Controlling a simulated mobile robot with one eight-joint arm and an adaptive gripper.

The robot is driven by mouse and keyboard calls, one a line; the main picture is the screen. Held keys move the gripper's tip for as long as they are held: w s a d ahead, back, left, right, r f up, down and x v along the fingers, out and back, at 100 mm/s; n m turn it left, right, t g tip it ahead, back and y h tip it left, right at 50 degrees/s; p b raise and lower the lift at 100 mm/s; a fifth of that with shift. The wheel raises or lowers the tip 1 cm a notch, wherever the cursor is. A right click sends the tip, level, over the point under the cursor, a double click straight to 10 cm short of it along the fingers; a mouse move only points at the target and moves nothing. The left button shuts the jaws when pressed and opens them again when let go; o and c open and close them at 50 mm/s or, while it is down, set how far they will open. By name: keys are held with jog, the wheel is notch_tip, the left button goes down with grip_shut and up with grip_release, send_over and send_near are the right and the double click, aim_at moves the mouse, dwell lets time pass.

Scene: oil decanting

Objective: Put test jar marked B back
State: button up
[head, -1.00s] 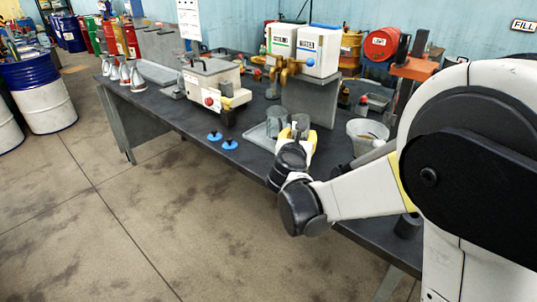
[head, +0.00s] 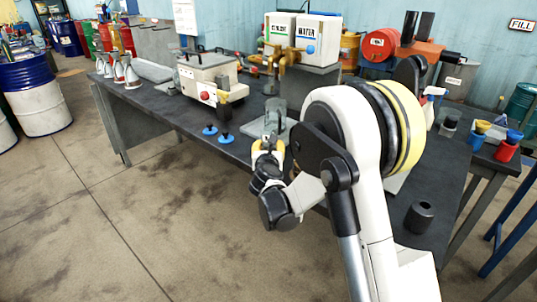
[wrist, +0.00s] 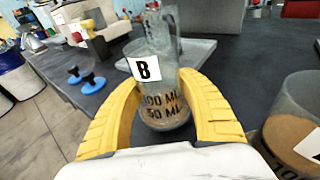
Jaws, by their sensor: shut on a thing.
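The test jar marked B (wrist: 146,69) is a clear jar with a white B label and black volume marks, roughly upright in the wrist view. My gripper (wrist: 163,100) has its yellow fingers closed around it from both sides. In the head view my gripper (head: 267,148) is at the bench's front edge, near the grey tray (head: 250,129). The tray (wrist: 198,50) lies just behind the jar in the wrist view. Another clear jar (head: 275,108) seems to stand on the tray. Whether jar B touches anything below is hidden.
A clear container with brown contents (wrist: 292,138) is close on the right in the wrist view. Two blue-based knobs (head: 225,138) stand on the left, before a cream machine (head: 208,78). White canisters (head: 318,38) stand behind. Bare bench lies left of the tray.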

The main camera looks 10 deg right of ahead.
jog(key=shift+w+f, duration=0.1)
jog(key=shift+f, duration=0.8)
jog(key=shift+r, duration=0.1)
jog(key=o, duration=1.3)
